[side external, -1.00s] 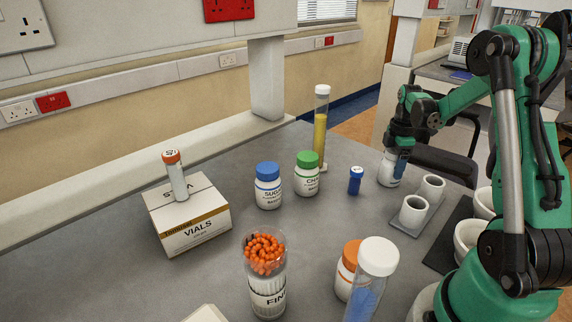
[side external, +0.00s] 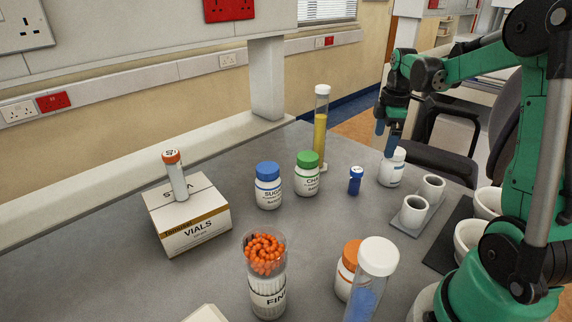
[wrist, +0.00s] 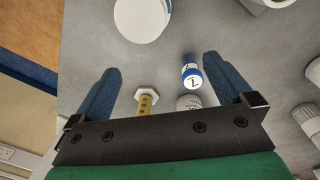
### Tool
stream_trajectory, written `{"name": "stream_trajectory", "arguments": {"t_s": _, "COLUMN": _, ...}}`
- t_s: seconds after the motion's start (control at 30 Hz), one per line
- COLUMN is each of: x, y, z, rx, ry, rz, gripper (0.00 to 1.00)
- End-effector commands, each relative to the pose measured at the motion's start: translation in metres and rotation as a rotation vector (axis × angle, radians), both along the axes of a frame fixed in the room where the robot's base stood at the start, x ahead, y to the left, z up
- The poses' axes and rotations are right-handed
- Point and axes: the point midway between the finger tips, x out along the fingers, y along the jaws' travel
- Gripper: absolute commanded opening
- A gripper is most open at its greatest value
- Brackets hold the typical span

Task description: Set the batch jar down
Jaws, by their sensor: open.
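The batch jar appears to be the white jar with a white cap (side external: 393,168), standing upright on the grey bench near the far right edge. In the wrist view, its round white cap (wrist: 142,18) shows at the top, beyond the fingertips. My gripper (side external: 388,138) is above the jar, with its blue fingers pointing down. In the wrist view, my gripper (wrist: 161,70) has its fingers wide apart with nothing held between them. The jar's label is too small to read.
A small blue vial (side external: 355,181) stands left of the jar, and a yellow-filled cylinder (side external: 320,135) behind it. Green-capped (side external: 307,178) and blue-capped (side external: 268,190) jars stand further left. White cups (side external: 413,212) sit in front of the jar. The bench between jars and box (side external: 190,222) is clear.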

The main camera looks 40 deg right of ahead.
Motion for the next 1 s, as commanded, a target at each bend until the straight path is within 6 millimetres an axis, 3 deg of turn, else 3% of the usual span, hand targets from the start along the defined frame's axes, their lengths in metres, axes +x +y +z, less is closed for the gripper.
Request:
{"name": "stream_trajectory", "arguments": {"t_s": 0.13, "x": 0.016, "y": 0.075, "z": 0.026, "rx": -0.034, "ry": -0.143, "rz": -0.162, "gripper": 1.0}}
{"name": "stream_trajectory", "arguments": {"t_s": 0.3, "x": 0.011, "y": 0.156, "z": 0.039, "rx": 0.027, "ry": -0.343, "rz": -0.383, "gripper": 1.0}}
{"name": "stream_trajectory", "arguments": {"t_s": 0.5, "x": -0.007, "y": 0.219, "z": 0.035, "rx": 0.194, "ry": -0.504, "rz": -0.586, "gripper": 1.0}}
{"name": "stream_trajectory", "arguments": {"t_s": 0.7, "x": -0.016, "y": 0.242, "z": 0.03, "rx": 0.294, "ry": -0.552, "rz": -0.679, "gripper": 0.97}}
{"name": "stream_trajectory", "arguments": {"t_s": 1.0, "x": -0.017, "y": 0.243, "z": 0.03, "rx": 0.302, "ry": -0.554, "rz": -0.691, "gripper": 0.97}}
